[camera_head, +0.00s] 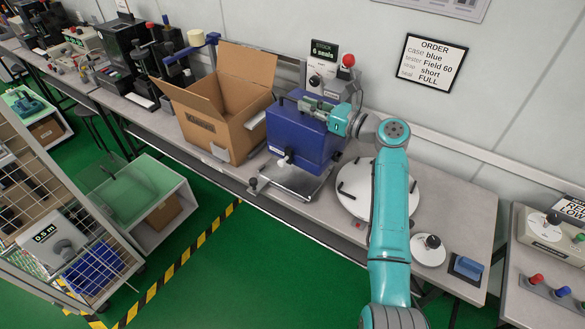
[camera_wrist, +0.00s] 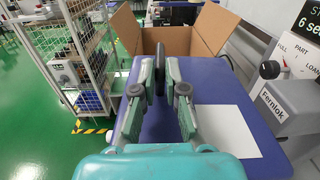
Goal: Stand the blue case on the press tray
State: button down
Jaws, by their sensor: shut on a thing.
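The blue case (camera_head: 300,133) stands upright at the press tray (camera_head: 290,180), a flat metal plate at the bench's front edge. Whether the case rests fully on the tray or is slightly above it, I cannot tell. My gripper (camera_head: 325,108) is at the top of the case, shut on its dark handle. In the wrist view my gripper (camera_wrist: 160,85) has its fingers on either side of the dark handle (camera_wrist: 160,62), above the blue top (camera_wrist: 215,85) of the case. A pale label lies on that top.
An open cardboard box (camera_head: 225,115) stands just left of the case. A white round turntable (camera_head: 355,190) lies to the right, partly behind my arm. A press with a red knob (camera_head: 348,61) stands behind. An order sign (camera_head: 434,62) hangs on the wall.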

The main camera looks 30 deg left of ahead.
aim_at(330, 149)
jog(key=a, duration=0.2)
jog(key=shift+s+a+f+g, duration=0.25)
jog(key=shift+a+g, duration=0.05)
jog(key=shift+a+f+n, duration=0.25)
jog(key=shift+n, duration=0.05)
notch_tip(330, 149, down, 10)
jog(key=shift+s+a+r, duration=0.1)
jog(key=shift+r, duration=0.05)
jog(key=c, duration=1.3)
grip_release()
jog(key=shift+o, duration=0.5)
jog(key=d, duration=1.2)
